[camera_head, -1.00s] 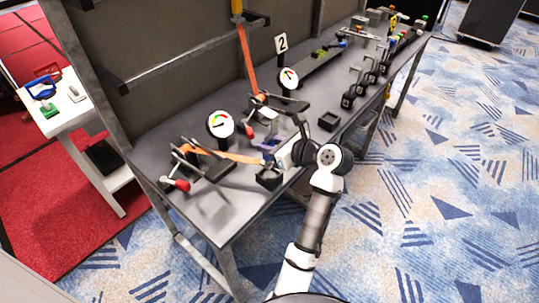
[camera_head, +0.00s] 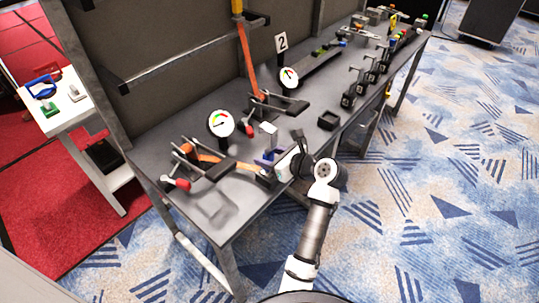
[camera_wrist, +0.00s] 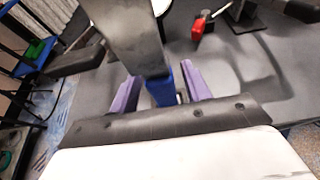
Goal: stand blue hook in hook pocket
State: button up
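The blue hook (camera_wrist: 160,92) has a blue lower part and a broad grey metal part (camera_wrist: 125,35) that rises in front of the wrist camera. A small black open-topped box (camera_head: 328,120), which may be a pocket, sits on the bench to the right. Another dark holder near my gripper is mostly hidden by the arm.
The grey bench (camera_head: 215,205) carries two round gauges (camera_head: 220,124), (camera_head: 288,78) and red-handled clamps (camera_head: 178,184) with orange straps. Several black stands (camera_head: 350,95) line the far right. A white side table (camera_head: 60,112) stands at left.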

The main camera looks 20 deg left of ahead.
jog(key=shift+r, duration=0.2)
jog(key=shift+s+d+r, duration=0.1)
jog(key=shift+d+r, duration=0.05)
jog(key=shift+d, duration=0.2)
jog(key=b+v, duration=0.1)
jog(key=v, duration=1)
jog(key=shift+d, duration=0.1)
